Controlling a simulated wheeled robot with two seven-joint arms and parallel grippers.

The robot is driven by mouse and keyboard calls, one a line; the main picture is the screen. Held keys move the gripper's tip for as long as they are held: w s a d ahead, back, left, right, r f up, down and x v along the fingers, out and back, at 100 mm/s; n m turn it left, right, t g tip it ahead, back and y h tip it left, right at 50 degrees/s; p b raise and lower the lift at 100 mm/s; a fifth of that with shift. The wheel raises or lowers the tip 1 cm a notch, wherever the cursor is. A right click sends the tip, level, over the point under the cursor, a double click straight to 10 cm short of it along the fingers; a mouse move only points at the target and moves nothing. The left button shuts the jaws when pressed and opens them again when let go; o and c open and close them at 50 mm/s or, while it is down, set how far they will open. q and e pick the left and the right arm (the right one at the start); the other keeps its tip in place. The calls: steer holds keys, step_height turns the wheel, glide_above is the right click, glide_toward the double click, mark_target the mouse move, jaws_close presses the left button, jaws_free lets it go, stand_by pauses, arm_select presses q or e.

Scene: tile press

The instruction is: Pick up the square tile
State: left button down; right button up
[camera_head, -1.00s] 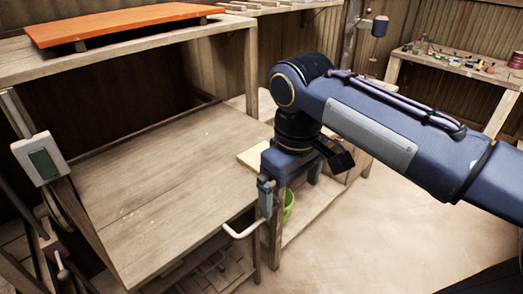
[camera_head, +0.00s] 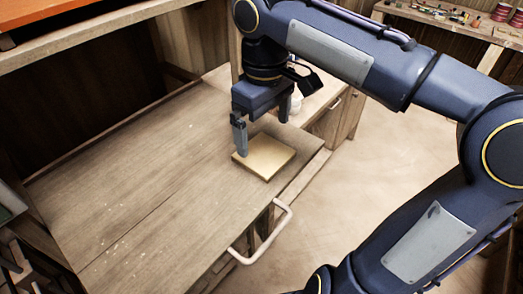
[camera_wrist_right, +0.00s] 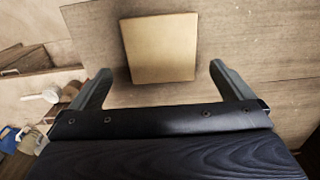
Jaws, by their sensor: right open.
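The square tile (camera_head: 264,156) is pale tan and lies flat on the wooden table (camera_head: 150,180), near its right edge. My right gripper (camera_head: 262,132) is above the tile, pointing down, open and empty. In the right wrist view the tile (camera_wrist_right: 160,48) shows whole, ahead of and between the two spread fingers (camera_wrist_right: 160,82), apart from both. In the head view one finger hangs by the tile's left corner; whether it touches the table is hard to tell. My left gripper is not in view.
A white curved handle (camera_head: 268,238) sticks out from the table's front right side. An orange board (camera_head: 60,15) lies on a shelf at upper left. A side bench (camera_head: 470,25) with small items stands at upper right. The table left of the tile is clear.

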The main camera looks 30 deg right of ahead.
mark_target(264, 153)
step_height(264, 153, down, 6)
steer(key=shift+r, duration=0.25)
steer(key=shift+c, duration=0.3)
steer(key=c, duration=0.9)
steer(key=shift+r, duration=0.1)
